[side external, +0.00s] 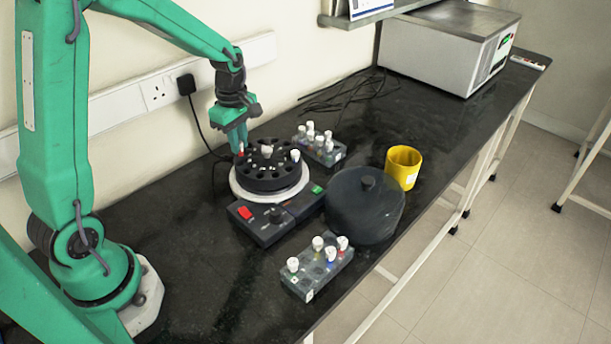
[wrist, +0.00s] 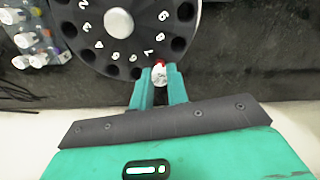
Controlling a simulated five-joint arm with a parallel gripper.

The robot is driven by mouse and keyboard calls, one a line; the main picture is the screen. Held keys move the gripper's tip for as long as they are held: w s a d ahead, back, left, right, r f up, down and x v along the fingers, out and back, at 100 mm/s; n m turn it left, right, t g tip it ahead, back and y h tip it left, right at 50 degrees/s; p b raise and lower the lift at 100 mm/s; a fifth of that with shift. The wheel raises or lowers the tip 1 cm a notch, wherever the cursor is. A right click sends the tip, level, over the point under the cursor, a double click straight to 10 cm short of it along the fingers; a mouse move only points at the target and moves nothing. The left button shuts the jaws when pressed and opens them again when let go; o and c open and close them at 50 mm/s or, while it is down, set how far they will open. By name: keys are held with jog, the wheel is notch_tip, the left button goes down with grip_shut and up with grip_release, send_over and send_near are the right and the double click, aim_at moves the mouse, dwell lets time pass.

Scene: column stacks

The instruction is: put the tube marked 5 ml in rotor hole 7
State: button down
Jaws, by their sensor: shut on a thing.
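My gripper (side external: 240,146) is at the back-left edge of the dark round rotor (side external: 268,180). In the wrist view my gripper (wrist: 160,80) is shut on a tube (wrist: 160,74) with a white top and a red part at its front. I cannot read a volume mark on it. The tube is at the rim of the rotor (wrist: 95,35), beside a digit that looks like 7 or 1. I cannot tell whether its lower end is above or inside a hole. The rotor has white numbers, open holes and a pale centre knob (wrist: 118,22).
A white-capped tube (side external: 295,155) stands in the rotor's right side. A tube rack (side external: 329,156) is behind it, another (side external: 305,284) in front. The dark lid (side external: 365,212), yellow cup (side external: 403,172) and centrifuge controls (side external: 262,222) are close by. The bench's front left is clear.

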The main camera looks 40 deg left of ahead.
jog(key=shift+f, duration=0.3)
jog(key=c, duration=1)
grip_release()
jog(key=shift+o, duration=0.2)
jog(key=shift+r, duration=0.1)
jog(key=shift+r, duration=2.9)
